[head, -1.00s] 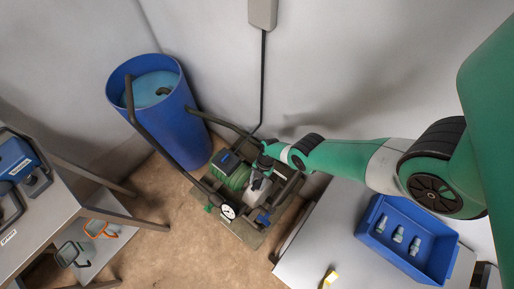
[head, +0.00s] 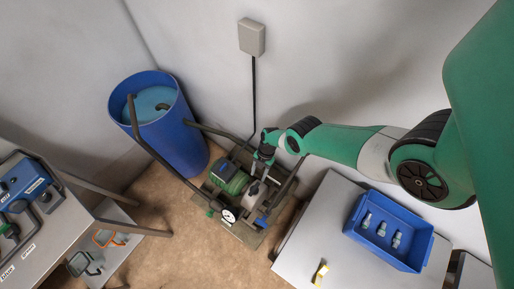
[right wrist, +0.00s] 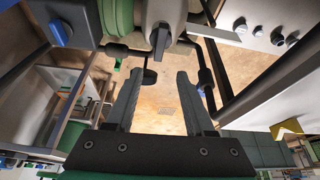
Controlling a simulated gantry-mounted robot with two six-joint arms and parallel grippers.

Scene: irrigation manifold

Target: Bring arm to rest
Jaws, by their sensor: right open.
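My right arm reaches in from the right in the head view, over the green pump (head: 229,178) on its dark metal frame. My right gripper (head: 259,168) is beside the pump's grey part in that view. A grey valve-like part with a dark lever (right wrist: 160,38) lies just beyond the fingertips. I cannot tell whether the fingers touch anything. My left gripper is not in view.
A blue water barrel (head: 187,145) with dark hoses stands left of the pump. A white-topped table (head: 318,225) at right holds a blue bin (head: 408,257) with several grey fittings and a yellow item (head: 320,275). A grey bench (head: 60,240) stands at left.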

